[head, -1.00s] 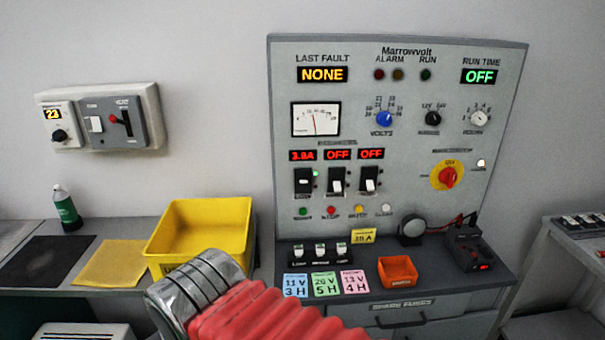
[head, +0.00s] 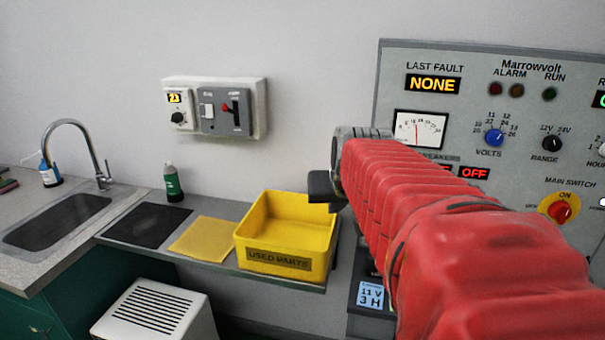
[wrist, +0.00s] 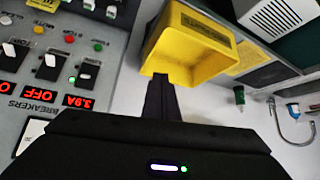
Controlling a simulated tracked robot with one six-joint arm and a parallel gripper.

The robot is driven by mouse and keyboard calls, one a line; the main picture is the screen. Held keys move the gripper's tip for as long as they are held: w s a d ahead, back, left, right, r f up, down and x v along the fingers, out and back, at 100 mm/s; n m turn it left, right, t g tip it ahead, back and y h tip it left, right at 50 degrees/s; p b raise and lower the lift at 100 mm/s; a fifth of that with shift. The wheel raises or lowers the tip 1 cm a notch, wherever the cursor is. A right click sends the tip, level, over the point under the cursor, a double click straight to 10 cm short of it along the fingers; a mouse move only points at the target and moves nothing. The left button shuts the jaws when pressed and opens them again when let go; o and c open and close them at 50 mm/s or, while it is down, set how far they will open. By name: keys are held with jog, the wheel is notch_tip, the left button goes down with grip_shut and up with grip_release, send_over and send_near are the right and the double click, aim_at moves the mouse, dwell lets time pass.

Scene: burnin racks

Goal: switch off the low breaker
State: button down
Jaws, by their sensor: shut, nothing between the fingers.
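The low breaker (wrist: 86,74) is the dark switch with a white lever beside the lit 3.9A display (wrist: 78,101) in the wrist view, which sees the panel upside down. Its lever sits toward the display side, unlike its neighbours, and a small green light glows beside it. In the head view my red arm hides this breaker. My gripper (wrist: 160,80) is shut and empty, apart from the breaker, with the yellow bin beyond its fingertips. In the head view its dark tip (head: 324,188) shows left of the panel.
The yellow used parts bin (head: 287,262) stands on the shelf left of the panel (head: 388,95). Neighbouring breakers (wrist: 47,66) read OFF. A red main switch (head: 561,212) is on the panel's right. A wall box (head: 216,108), green bottle (head: 173,183) and sink (head: 58,222) are further left.

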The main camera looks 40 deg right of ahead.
jog(key=s+d+r+m+h, duration=0.1)
jog(key=d, duration=0.8)
jog(key=s+d+r+m+h, duration=0.1)
jog(key=d+r+m+h, duration=0.1)
jog(key=d, duration=0.8)
jog(key=shift+s+g, duration=0.4)
jog(key=x, duration=0.9)
jog(key=shift+w+d+f, duration=0.2)
jog(key=shift+w+d, duration=0.05)
jog(key=shift+w, duration=0.05)
